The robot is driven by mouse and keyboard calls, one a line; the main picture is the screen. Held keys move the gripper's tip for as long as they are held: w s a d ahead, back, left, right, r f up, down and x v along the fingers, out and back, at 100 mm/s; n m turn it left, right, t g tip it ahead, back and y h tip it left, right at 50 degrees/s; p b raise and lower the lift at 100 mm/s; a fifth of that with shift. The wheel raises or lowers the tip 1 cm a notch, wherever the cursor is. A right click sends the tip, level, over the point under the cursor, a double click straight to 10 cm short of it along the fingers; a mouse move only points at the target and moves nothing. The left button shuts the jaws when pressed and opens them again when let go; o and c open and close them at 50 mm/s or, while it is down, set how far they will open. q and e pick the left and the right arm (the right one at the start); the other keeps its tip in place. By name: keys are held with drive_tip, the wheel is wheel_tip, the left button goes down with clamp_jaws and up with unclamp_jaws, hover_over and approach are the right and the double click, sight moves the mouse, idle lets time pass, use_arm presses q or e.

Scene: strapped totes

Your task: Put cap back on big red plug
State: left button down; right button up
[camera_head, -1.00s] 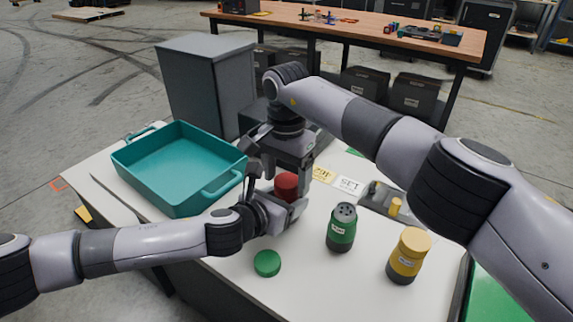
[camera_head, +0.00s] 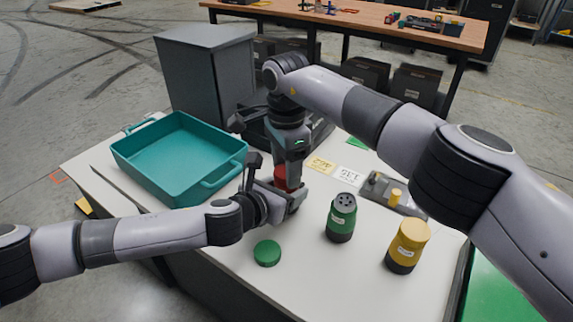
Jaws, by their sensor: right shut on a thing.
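The big red plug (camera_head: 287,184) stands on the white table, mostly hidden between my two grippers. Only a patch of smooth red shows, which looks like its cap. My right gripper (camera_head: 284,176) points down from above and is shut on this red top. My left gripper (camera_head: 284,202) reaches in from the left, low around the plug's body. Its fingers overlap the plug, and I cannot see whether they press on it. The plug's lower part and the seam under the cap are hidden.
A loose green cap (camera_head: 267,253) lies in front. A green plug with an open holed top (camera_head: 341,218) and a yellow capped plug (camera_head: 407,247) stand to the right. A teal tote (camera_head: 180,193) is at left. Labels (camera_head: 348,175) and a grey fixture (camera_head: 378,186) lie behind.

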drive_tip(key=m, duration=1.8)
drive_tip(key=shift+m, duration=0.4)
drive_tip(key=m, duration=0.9)
drive_tip(key=o, duration=1.2)
drive_tip(key=shift+c, duration=0.2)
